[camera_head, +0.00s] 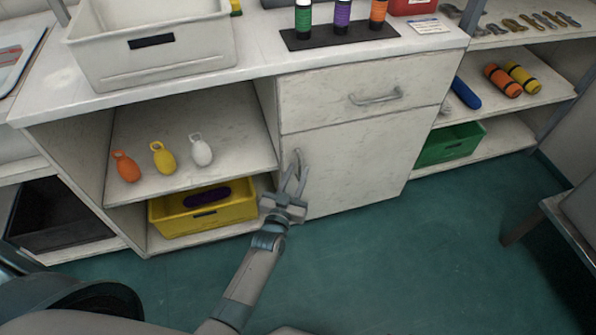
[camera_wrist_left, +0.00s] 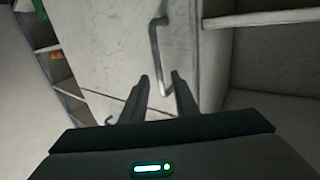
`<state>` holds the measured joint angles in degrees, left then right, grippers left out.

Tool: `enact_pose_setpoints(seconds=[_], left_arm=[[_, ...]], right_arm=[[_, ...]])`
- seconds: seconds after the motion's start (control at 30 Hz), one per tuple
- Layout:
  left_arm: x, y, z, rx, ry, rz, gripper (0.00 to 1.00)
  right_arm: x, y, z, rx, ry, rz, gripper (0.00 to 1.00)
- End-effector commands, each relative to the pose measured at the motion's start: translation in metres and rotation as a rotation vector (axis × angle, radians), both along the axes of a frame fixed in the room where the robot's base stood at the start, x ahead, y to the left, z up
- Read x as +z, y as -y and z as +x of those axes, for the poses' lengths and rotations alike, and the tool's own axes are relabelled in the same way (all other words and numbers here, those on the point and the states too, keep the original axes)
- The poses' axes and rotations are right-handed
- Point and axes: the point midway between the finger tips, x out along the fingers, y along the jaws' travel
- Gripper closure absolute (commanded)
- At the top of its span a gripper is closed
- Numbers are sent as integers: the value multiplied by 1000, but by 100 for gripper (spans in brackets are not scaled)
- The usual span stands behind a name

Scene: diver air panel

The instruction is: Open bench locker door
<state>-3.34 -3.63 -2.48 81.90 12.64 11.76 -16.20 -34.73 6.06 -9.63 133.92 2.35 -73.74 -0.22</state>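The bench locker door (camera_head: 350,165) is a pale speckled panel below a drawer, and it looks shut. Its upright grey bar handle (camera_head: 298,162) is near the door's left edge. It also shows in the left wrist view (camera_wrist_left: 154,45), running down to between the fingertips. My left gripper (camera_head: 291,182) is at the handle's lower part, fingers pointing up toward the door. In the left wrist view the two fingers (camera_wrist_left: 160,77) are apart, one on each side of the handle's lower end in the picture. I cannot tell whether they touch it. My right gripper is not in view.
The drawer (camera_head: 350,95) above has its own bar handle (camera_head: 376,97). Left of the door is an open shelf with small orange, yellow and white weights (camera_head: 201,151) and a yellow crate (camera_head: 225,214) below. The green floor (camera_head: 400,260) before the door is clear.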

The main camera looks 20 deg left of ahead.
Motion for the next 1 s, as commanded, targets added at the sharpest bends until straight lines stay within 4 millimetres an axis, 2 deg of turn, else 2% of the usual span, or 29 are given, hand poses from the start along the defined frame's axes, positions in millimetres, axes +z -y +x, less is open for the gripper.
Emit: enact_pose_setpoints(seconds=[0.2,0.5,0.6,0.63,1.0], left_arm=[[0,0,13,0,0,0,73],[0,0,13,0,0,-1,73],[0,0,13,0,-1,-1,96],[0,0,13,0,0,-1,100],[0,2,11,-7,-1,-1,100]], right_arm=[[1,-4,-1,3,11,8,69],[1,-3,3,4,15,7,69],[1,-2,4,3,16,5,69],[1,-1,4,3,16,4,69],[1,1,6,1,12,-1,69]])
